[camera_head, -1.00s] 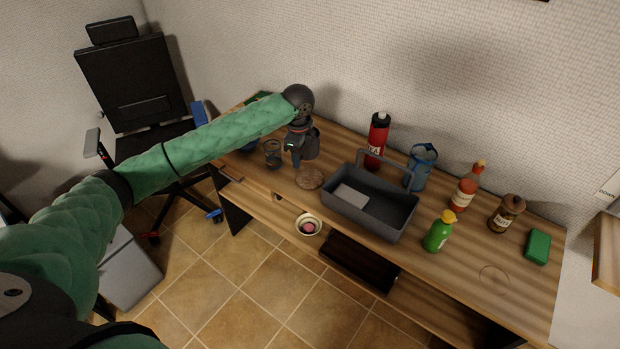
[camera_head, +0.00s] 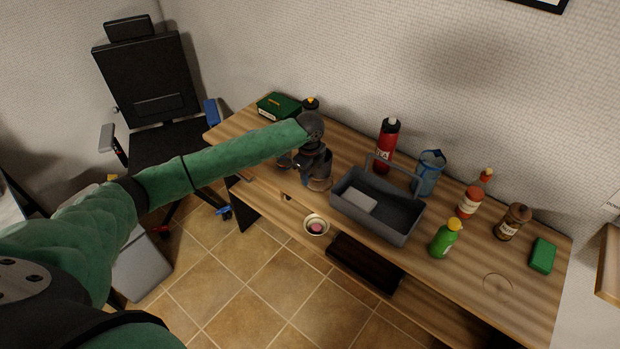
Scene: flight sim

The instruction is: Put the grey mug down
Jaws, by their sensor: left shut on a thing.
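My left gripper (camera_head: 310,165) is over the left half of the wooden desk (camera_head: 400,268), seen from above and partly hidden by its own wrist. It is shut on the grey mug (camera_head: 324,170), which is dark and mostly covered by the gripper. The mug is over or on a round brown coaster (camera_head: 319,186), of which only the front edge shows. I cannot tell whether the mug touches the coaster. My right gripper is not in view.
A grey caddy (camera_head: 375,222) stands just right of the gripper. Behind it are a red bottle (camera_head: 386,147) and a blue pitcher (camera_head: 428,174). A green bottle (camera_head: 444,239), sauce bottle (camera_head: 474,196), brown bottle (camera_head: 513,222) and green box (camera_head: 279,106) also stand there. A bowl (camera_head: 316,226) is below.

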